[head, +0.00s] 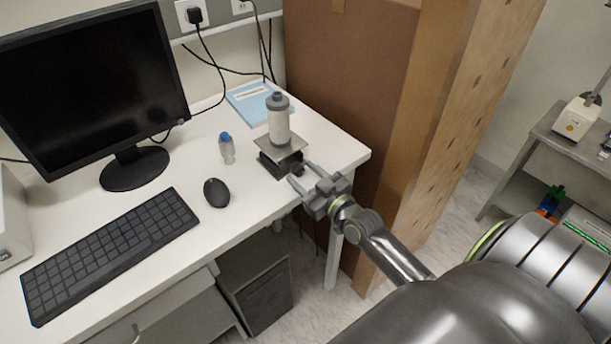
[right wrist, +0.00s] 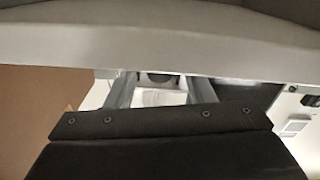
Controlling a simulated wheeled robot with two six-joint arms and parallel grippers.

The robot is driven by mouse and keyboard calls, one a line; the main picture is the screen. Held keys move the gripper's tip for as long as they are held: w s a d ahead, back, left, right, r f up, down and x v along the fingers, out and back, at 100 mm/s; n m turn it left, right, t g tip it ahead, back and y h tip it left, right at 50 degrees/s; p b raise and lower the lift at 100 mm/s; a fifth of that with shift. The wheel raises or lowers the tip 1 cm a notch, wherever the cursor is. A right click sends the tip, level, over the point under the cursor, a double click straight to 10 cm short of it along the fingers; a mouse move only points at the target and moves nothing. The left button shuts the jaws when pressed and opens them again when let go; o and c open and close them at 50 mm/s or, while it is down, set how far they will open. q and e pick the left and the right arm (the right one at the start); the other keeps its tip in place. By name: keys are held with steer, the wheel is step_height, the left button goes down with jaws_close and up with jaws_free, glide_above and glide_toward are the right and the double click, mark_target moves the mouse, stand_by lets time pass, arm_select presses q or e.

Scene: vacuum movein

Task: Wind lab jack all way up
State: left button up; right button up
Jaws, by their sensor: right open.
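The lab jack (head: 279,150) stands near the right end of the white desk, with a grey top plate and a dark body. A pale cylinder with a grey cap (head: 279,120) stands upright on its plate. My right gripper (head: 301,172) is open, its two fingers pointing at the jack's front right side, where a small dark knob (head: 297,168) shows close to the fingertips. I cannot tell whether they touch. In the right wrist view the two fingers (right wrist: 163,80) are apart with a dark shape between their tips. My left gripper is not in view.
A small blue-capped bottle (head: 227,148) and a black mouse (head: 216,192) stand left of the jack. A blue booklet (head: 252,103) lies behind it. A monitor (head: 95,85) and keyboard (head: 110,250) fill the left. A tall brown cabinet (head: 350,90) rises beyond the desk's right edge.

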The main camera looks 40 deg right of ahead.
steer(key=c, duration=1)
steer(key=shift+m, duration=2)
steer(key=o, duration=1)
steer(key=shift+s, duration=0.1)
steer(key=s+d+b, duration=0.1)
steer(key=s, duration=1.6)
steer(key=shift+s+d+b, duration=0.15)
steer(key=shift+d+b, duration=0.05)
steer(key=shift+b, duration=0.15)
steer(key=shift+f, duration=0.1)
